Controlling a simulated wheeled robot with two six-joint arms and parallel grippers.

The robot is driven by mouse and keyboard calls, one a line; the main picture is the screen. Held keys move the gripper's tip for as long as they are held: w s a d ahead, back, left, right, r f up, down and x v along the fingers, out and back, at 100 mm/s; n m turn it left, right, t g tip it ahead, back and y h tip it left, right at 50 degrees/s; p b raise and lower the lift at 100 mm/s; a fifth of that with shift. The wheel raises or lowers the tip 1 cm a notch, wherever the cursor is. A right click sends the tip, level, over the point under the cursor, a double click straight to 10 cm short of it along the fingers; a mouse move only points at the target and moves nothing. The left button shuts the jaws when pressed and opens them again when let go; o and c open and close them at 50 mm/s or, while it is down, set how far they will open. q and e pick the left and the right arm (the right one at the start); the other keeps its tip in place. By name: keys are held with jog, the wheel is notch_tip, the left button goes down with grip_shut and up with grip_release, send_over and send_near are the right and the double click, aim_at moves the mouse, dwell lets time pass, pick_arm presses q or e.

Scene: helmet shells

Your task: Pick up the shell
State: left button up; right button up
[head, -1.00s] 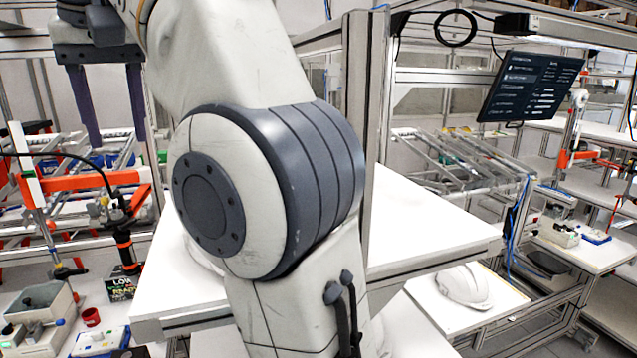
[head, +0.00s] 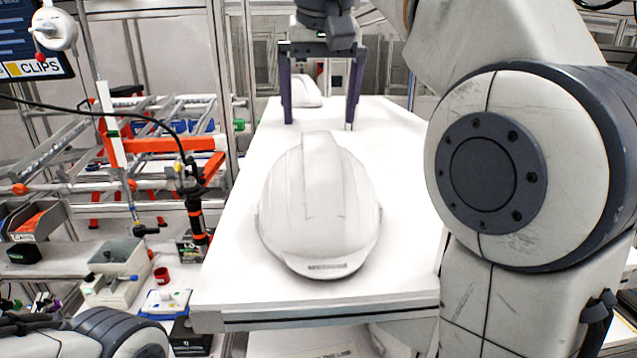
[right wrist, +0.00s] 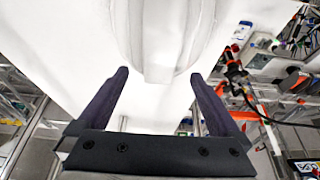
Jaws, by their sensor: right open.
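A white helmet shell (head: 318,210) sits dome up on the white table (head: 400,225) in the head view. My right gripper (head: 319,120) is open, its two dark purple fingers pointing down just beyond the shell's far end. Nothing is between the fingers. In the right wrist view the shell (right wrist: 165,40) shows in part at the top, ahead of the open fingers (right wrist: 159,73), with its upper part cut off by the frame. My left gripper is not in view; part of my left arm shows at lower left.
A second white shell (head: 306,92) stands at the table's far end, partly behind the right gripper. A rack with orange parts (head: 165,145), a red cup (head: 161,275) and a grey box (head: 118,258) are at the left. The table around the near shell is clear.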

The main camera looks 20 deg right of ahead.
aim_at(318, 138)
jog(key=shift+x, duration=2.35)
jog(key=shift+s, duration=0.1)
grip_shut()
